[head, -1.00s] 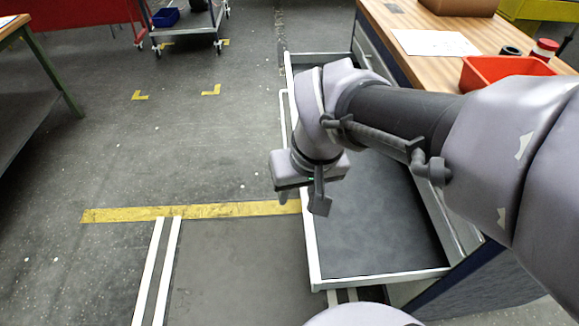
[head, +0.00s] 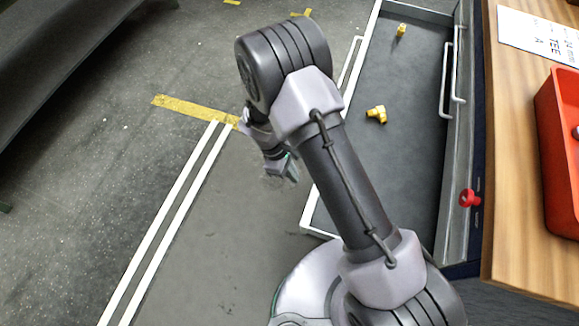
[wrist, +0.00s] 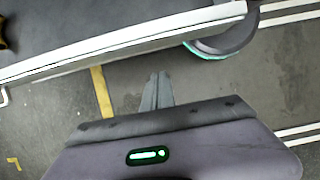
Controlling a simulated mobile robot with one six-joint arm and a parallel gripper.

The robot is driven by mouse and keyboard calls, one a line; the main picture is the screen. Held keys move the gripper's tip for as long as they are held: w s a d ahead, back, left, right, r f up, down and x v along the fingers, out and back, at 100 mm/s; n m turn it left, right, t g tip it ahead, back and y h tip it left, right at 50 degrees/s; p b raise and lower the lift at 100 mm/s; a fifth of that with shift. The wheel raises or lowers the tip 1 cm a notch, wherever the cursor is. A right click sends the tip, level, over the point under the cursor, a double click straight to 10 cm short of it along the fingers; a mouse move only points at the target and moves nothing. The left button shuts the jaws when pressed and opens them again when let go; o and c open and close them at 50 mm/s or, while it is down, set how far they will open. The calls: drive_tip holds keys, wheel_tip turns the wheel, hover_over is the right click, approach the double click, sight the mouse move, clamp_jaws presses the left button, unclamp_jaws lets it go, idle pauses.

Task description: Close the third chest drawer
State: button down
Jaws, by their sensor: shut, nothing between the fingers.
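One chest drawer (head: 410,160) stands pulled out on the left of the chest in the head view. It has a dark floor, a white rim and a white bar handle (head: 350,66) on its outer front. My arm crosses over its near part and hides some of it. My gripper (head: 284,172) is outside the drawer, left of its front, above the floor, and appears apart from it. In the wrist view my gripper (wrist: 157,90) is shut and empty, below the white drawer edge (wrist: 130,43). Which drawer by number this is, I cannot tell.
Two yellow fittings (head: 377,114) (head: 401,31) lie in the drawer. Other white handles (head: 446,80) show on the chest side, with a red knob (head: 469,198). The wooden top (head: 520,200) carries a red bin (head: 562,150) and a paper sheet. Floor left of the drawer is clear.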

drive_tip(key=d, duration=0.1)
drive_tip(key=s+d+f+b, duration=0.1)
drive_tip(key=d, duration=0.2)
drive_tip(key=shift+s+d+f, duration=0.25)
drive_tip(key=shift+d+f, duration=0.05)
drive_tip(key=shift+f, duration=0.05)
